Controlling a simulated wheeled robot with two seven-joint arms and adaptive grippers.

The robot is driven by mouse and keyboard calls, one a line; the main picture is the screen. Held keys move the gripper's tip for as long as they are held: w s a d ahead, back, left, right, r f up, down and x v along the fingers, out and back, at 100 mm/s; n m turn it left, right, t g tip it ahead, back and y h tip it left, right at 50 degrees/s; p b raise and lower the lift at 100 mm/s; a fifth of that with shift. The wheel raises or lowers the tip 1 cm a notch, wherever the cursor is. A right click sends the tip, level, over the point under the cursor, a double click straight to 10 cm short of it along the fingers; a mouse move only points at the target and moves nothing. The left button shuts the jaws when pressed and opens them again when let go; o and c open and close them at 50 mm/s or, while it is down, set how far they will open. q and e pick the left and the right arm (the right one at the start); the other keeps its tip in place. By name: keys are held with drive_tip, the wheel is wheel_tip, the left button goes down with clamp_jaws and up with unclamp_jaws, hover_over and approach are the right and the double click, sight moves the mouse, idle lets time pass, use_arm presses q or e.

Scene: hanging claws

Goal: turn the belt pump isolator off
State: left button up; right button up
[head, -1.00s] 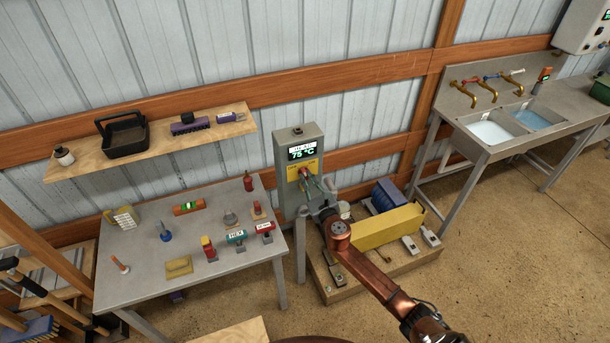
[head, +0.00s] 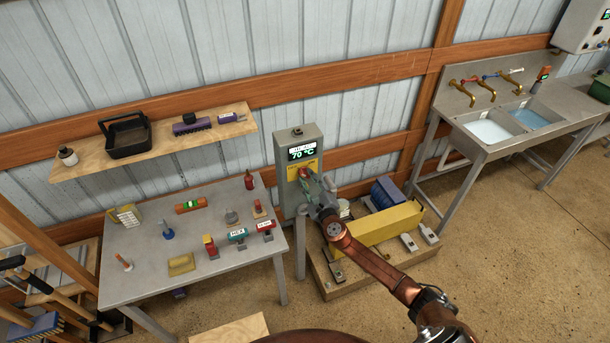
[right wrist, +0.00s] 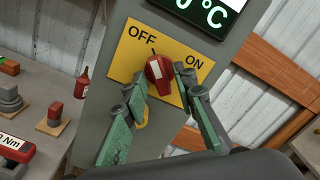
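The belt pump isolator is a red knob (right wrist: 158,76) on a yellow plate (right wrist: 183,52) marked OFF at left and ON at right, in the right wrist view. The knob's tip points up and slightly left, between the two words. In the head view the plate is on a grey cabinet (head: 287,152) with a lit display (head: 301,153) reading 70 °C. My right gripper (right wrist: 157,84) is open, its green-padded fingers either side of the knob's lower part. I cannot tell whether they touch it. My left gripper is not in view.
A yellow guard (head: 386,231) and a blue unit (head: 386,193) stand on a wooden base right of the cabinet. A grey table (head: 145,285) with tools stands at left. A sink bench (head: 484,155) is at far right, with open floor before it.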

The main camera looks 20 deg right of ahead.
sight(306, 176)
drive_tip(key=o, duration=0.3)
drive_tip(key=shift+s, duration=0.1)
drive_tip(key=shift+s+a+r+p, duration=0.15)
drive_tip(key=shift+s+p, duration=0.5)
drive_tip(key=shift+s, duration=0.9)
drive_tip(key=s, duration=0.2)
drive_tip(key=shift+s+a+p, duration=0.1)
drive_tip(key=shift+s+p, duration=0.25)
